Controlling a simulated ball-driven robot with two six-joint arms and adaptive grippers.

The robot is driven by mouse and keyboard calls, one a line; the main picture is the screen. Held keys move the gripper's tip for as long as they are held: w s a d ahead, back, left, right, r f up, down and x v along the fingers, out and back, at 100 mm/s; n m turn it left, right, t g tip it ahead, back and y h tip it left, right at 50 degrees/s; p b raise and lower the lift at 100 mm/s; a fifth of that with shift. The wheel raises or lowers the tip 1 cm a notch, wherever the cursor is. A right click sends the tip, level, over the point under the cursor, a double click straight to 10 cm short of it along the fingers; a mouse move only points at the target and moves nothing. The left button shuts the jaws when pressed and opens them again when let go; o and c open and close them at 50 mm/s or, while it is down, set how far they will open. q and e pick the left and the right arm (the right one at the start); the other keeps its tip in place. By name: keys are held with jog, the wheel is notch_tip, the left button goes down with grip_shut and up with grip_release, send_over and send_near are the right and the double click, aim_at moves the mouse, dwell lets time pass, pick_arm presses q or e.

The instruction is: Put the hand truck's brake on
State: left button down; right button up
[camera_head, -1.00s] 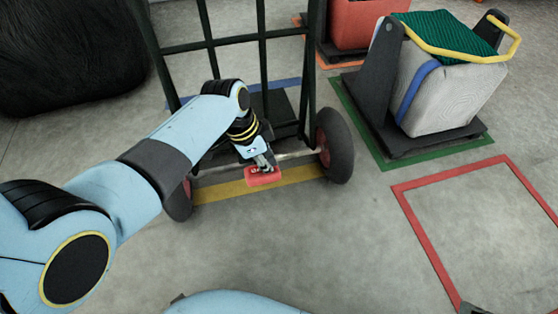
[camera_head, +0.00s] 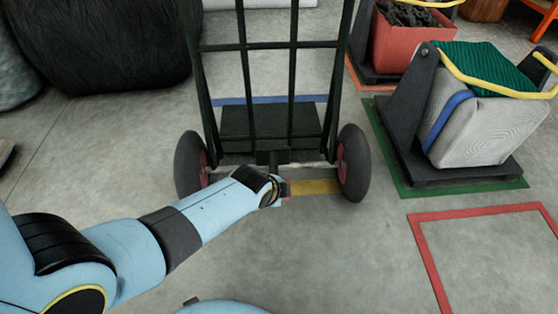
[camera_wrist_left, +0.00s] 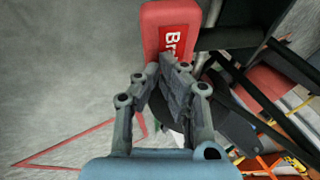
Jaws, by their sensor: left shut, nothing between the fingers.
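The hand truck (camera_head: 236,122) stands upright in the middle of the head view, a dark frame between two black wheels with red hubs. Its red brake pedal (camera_wrist_left: 172,28), with a red label starting "Br", is at the top of the left wrist view. In the head view the pedal is almost wholly hidden by my left wrist. My left gripper (camera_wrist_left: 168,68) is shut and empty, its fingertips at the pedal's near end. I cannot tell whether they touch it. My right gripper is not in view.
To the right, a tilting cart (camera_head: 408,110) with a grey bin and green net stands on a green floor outline. A red bin (camera_head: 395,42) is behind it. A red floor outline (camera_head: 428,262) lies at the lower right. A dark net heap (camera_head: 100,45) is at the back left.

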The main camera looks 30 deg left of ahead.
pick_arm(q)
jog(key=shift+s+f, duration=0.15)
jog(key=shift+f, duration=0.15)
jog(key=shift+s, duration=0.1)
jog(key=v, duration=1.2)
jog(key=shift+w+r, duration=0.15)
jog(key=shift+w, duration=0.15)
jog(key=shift+w, duration=0.1)
